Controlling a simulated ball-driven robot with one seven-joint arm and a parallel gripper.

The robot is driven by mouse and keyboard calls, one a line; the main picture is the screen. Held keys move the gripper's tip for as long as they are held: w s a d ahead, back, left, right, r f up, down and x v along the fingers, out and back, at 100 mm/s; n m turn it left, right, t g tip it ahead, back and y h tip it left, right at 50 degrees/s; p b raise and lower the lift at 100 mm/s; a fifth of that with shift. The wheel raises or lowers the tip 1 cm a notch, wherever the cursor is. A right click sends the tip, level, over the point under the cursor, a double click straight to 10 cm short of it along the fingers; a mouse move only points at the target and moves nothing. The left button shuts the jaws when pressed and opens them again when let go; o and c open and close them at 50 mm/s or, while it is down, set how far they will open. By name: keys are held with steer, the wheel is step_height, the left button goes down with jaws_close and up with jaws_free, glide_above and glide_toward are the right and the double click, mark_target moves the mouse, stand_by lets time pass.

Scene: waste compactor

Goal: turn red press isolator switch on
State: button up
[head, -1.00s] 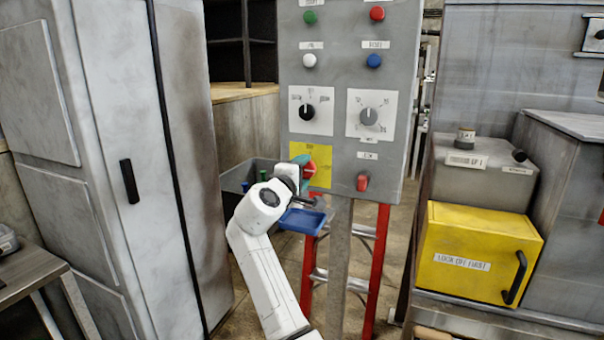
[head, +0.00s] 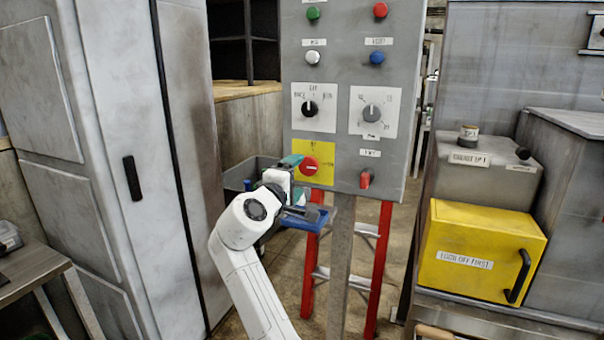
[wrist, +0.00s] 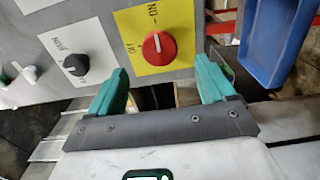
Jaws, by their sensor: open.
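The red isolator switch (head: 308,166) is a round knob on a yellow plate (head: 326,148) on the grey control panel. In the wrist view the knob (wrist: 158,48) faces me, and its white mark lies in line with the ON label. My gripper (wrist: 162,80) has green fingers set wide apart, with nothing between them. The knob stands beyond the fingertips, in line with the gap, and looks clear of them. In the head view my gripper (head: 292,172) is at the lower left of the knob.
A black selector knob (head: 309,108), a grey dial (head: 372,112) and a small red switch (head: 366,179) share the panel. A blue tray (head: 303,218) is just below my gripper. A tall grey cabinet (head: 100,120) stands left, a yellow box (head: 478,255) right.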

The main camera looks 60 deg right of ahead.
steer(key=a, duration=0.5)
steer(key=shift+s, duration=0.2)
steer(key=shift+d, duration=0.1)
steer(key=s+a+f+t+y+p, duration=0.1)
steer(key=s+a+f+y, duration=0.25)
steer(key=f, duration=0.45)
steer(key=s+a+f+y+p, duration=0.1)
steer(key=s+a+f+y, duration=0.2)
steer(key=f, duration=0.6)
steer(key=s+a+f+t+y+p, duration=0.1)
steer(key=a+f+y, duration=0.2)
steer(key=a+f, duration=0.35)
steer(key=s+a+f+m+g+y+p, duration=0.1)
steer(key=s+a+f+g+y, duration=0.1)
steer(key=s+a+f+y, duration=0.6)
steer(key=s+a+f, duration=0.4)
steer(key=s+a, duration=0.3)
steer(key=s, duration=0.1)
steer(key=shift+s+f+g, duration=0.15)
steer(key=shift+s+g, duration=0.1)
steer(key=shift+g, duration=0.05)
steer(key=shift+a, duration=0.1)
